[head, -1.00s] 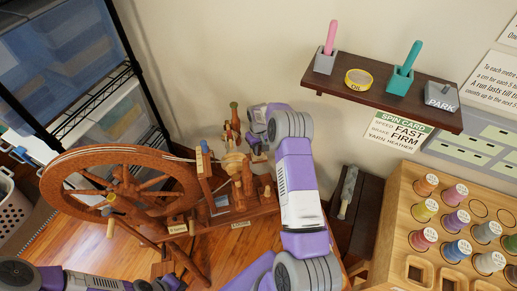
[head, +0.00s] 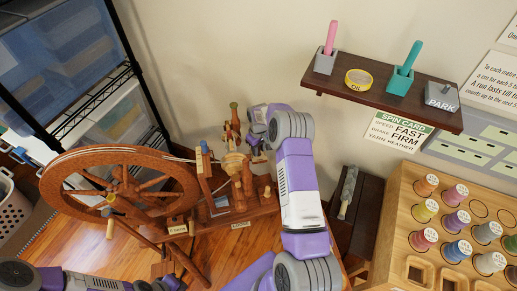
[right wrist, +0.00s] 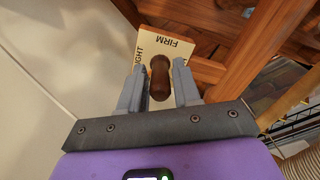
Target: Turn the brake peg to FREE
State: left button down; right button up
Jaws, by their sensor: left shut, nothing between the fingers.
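The brake peg (right wrist: 160,84), a dark brown rounded knob, shows in the right wrist view. It stands in front of a pale label (right wrist: 160,46) marked FIRM and LIGHT; the rest of the label is hidden. My right gripper (right wrist: 159,66) has one finger on each side of the peg, with small gaps visible, so it looks open around it. In the head view my right arm reaches over to the far side of the spinning wheel (head: 120,190), and the peg cannot be made out there. My left arm lies along the bottom left edge; its fingers are out of the picture.
A spin card (head: 402,132) on the wall reads speed FAST, brake FIRM, yarn HEATHER. A wooden spool rack (head: 400,215) stands at right, and a wire rack (head: 125,75) at left.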

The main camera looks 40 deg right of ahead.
jog(key=shift+o, duration=1)
jog(key=shift+r+p, duration=1.15)
jog(key=shift+r, duration=2.65)
